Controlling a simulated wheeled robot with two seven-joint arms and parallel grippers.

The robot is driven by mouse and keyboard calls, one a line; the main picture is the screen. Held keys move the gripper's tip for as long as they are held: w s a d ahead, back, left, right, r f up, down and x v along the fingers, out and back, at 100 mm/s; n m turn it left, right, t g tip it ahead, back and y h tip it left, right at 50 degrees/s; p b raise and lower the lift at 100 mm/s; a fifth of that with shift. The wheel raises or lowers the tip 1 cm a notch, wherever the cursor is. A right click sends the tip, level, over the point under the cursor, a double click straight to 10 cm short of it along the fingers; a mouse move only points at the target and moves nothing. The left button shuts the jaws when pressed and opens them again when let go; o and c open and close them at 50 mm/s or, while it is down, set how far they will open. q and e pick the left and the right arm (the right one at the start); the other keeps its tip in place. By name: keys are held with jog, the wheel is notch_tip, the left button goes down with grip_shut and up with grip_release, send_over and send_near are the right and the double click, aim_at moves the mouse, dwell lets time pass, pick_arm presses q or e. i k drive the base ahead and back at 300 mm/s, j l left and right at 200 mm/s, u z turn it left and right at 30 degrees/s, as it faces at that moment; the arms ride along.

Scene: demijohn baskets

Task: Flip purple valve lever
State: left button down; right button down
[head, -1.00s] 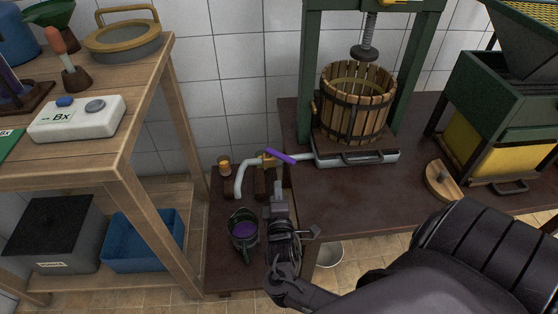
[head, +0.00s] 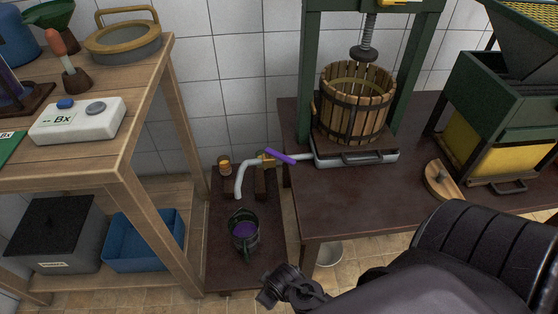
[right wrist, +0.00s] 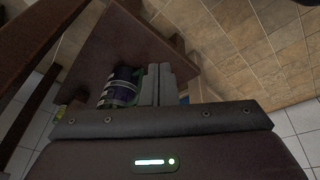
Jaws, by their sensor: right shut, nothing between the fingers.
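The purple valve lever (head: 281,156) sits on the brass valve of a pale pipe (head: 241,178). It slants down to the right, roughly along the pipe. A dark green jug (head: 244,240) with purple inside stands on the low bench below the pipe's spout. My right arm comes in at the bottom right of the head view, and its gripper is not clear there. In the right wrist view my right gripper (right wrist: 156,84) is shut and empty. The jug (right wrist: 120,88) shows just left of its fingers there. The lever is not visible in that view. My left gripper is out of view.
A wooden shelf (head: 135,112) stands on the left with a blue bin (head: 146,250) below. A basket press (head: 352,105) stands on the dark table (head: 340,200) at the right. A small amber-coloured jar (head: 224,164) is beside the pipe. The air around the lever is clear.

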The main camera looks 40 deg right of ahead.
aim_at(270, 152)
jog(key=i+j+z, duration=0.5)
jog(key=z, duration=0.15)
jog(key=i+j+z, duration=0.15)
jog(key=j+z, duration=0.2)
jog(key=i+j+z, duration=0.1)
jog(key=j+z, duration=0.25)
jog(key=j, duration=0.15)
jog(key=j+z, duration=0.35)
jog(key=i+j, duration=0.05)
jog(key=j, duration=0.05)
